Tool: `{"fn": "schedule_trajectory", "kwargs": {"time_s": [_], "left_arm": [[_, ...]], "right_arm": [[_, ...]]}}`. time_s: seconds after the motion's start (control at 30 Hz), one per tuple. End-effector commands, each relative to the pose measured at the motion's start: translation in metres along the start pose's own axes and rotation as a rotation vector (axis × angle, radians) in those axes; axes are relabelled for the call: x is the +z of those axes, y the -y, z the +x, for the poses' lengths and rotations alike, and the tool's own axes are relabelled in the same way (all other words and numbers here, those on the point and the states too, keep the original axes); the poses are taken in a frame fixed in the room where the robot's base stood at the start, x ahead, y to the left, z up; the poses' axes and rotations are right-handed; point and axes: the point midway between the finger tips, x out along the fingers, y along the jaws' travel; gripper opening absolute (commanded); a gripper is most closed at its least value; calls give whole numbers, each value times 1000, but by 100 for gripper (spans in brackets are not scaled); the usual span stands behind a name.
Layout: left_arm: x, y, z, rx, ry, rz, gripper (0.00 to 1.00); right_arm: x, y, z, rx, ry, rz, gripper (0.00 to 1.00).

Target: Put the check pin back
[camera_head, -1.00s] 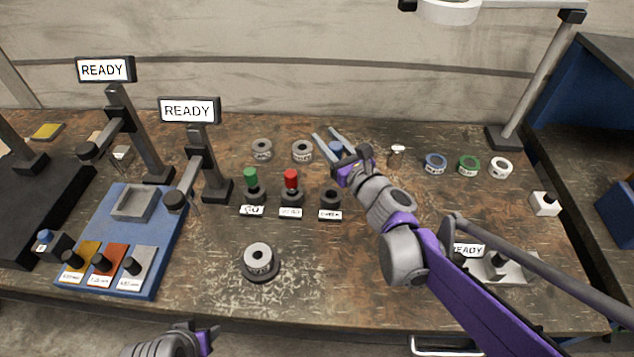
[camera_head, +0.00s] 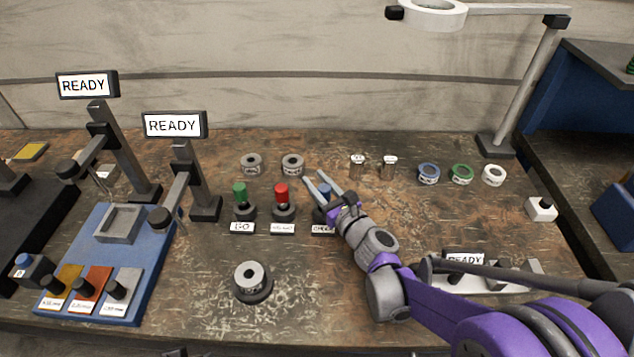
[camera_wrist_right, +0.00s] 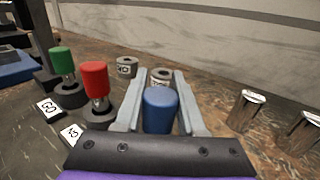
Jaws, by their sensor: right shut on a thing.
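The blue-topped check pin (camera_head: 324,192) is between the fingers of my right gripper (camera_head: 317,180), which is shut on it. In the right wrist view the blue cap (camera_wrist_right: 160,110) stands upright between the two grey fingers. In the head view the pin is at the dark check holder (camera_head: 320,214), behind the label reading CHECK (camera_head: 323,229). The gripper partly covers the holder, and I cannot tell whether the pin is seated in it. Only a sliver of what seems to be my left gripper shows at the bottom edge; its jaws are not readable.
A red pin (camera_head: 282,193) and a green pin (camera_head: 239,194) stand in holders just left of the check holder. Grey rings (camera_head: 292,165) and metal cylinders (camera_head: 389,167) are behind. A ring on a dark base (camera_head: 252,280) is in front.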

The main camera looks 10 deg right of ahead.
Motion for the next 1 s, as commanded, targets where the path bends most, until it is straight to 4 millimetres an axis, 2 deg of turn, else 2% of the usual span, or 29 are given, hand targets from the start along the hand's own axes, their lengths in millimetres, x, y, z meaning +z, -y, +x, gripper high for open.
{"fn": "schedule_trajectory", "kwargs": {"time_s": [0.2,0.23,0.4,0.77,0.87,1.0], "left_arm": [[1,0,2,0,1,0,50],[1,0,3,0,1,0,50],[1,0,2,0,1,0,50],[-1,0,-2,0,-1,0,50],[0,0,-1,0,0,0,50],[0,0,-1,0,0,0,50]], "right_arm": [[-3,0,0,0,0,0,0],[-3,0,0,0,0,0,40],[-2,0,0,0,0,0,68],[3,0,0,0,0,-1,68],[1,1,-14,-2,0,-2,68],[1,1,-44,-3,0,-2,68]]}}
